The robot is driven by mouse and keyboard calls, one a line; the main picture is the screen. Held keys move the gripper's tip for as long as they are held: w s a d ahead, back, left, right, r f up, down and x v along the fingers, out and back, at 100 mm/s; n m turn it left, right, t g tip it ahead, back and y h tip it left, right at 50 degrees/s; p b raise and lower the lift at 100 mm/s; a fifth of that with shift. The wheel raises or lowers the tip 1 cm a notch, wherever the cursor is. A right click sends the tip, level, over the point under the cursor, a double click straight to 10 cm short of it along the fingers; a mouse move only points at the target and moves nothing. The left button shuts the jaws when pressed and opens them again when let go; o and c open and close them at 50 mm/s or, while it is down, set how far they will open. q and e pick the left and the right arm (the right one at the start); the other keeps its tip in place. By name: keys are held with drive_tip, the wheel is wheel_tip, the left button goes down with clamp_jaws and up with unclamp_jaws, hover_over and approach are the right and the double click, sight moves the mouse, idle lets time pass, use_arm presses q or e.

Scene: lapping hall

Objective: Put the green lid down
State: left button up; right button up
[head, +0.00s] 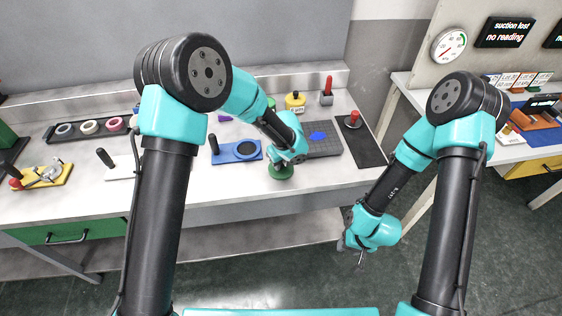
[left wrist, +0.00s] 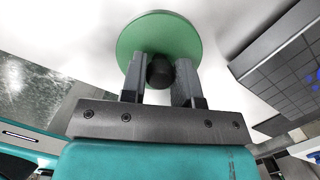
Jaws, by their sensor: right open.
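The green lid (head: 281,172) is a round disc near the front edge of the bench, below my left gripper (head: 285,160). In the left wrist view the lid (left wrist: 160,35) shows its flat face, and its black knob (left wrist: 160,71) sits between the two fingers of my left gripper (left wrist: 158,78), which look closed on it. I cannot tell whether the lid touches the bench top. My right gripper (head: 352,253) hangs open and empty over the floor in front of the bench.
A blue plate with a dark ring (head: 248,151) lies left of the lid, and a dark gridded block (head: 322,142) lies to the right. A dark mat (head: 357,138) with a red-knobbed piece is further right. Bare bench (head: 235,180) lies left of the lid.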

sight(284, 171)
use_arm(q)
drive_tip(key=o, duration=0.4)
drive_tip(key=r, duration=0.4)
drive_tip(key=s+r, duration=0.1)
drive_tip(key=r, duration=0.3)
drive_tip(key=d+r, duration=0.1)
drive_tip(key=r, duration=0.3)
drive_tip(key=shift+s+r, duration=0.1)
drive_tip(key=shift+s, duration=0.15)
idle(0.3)
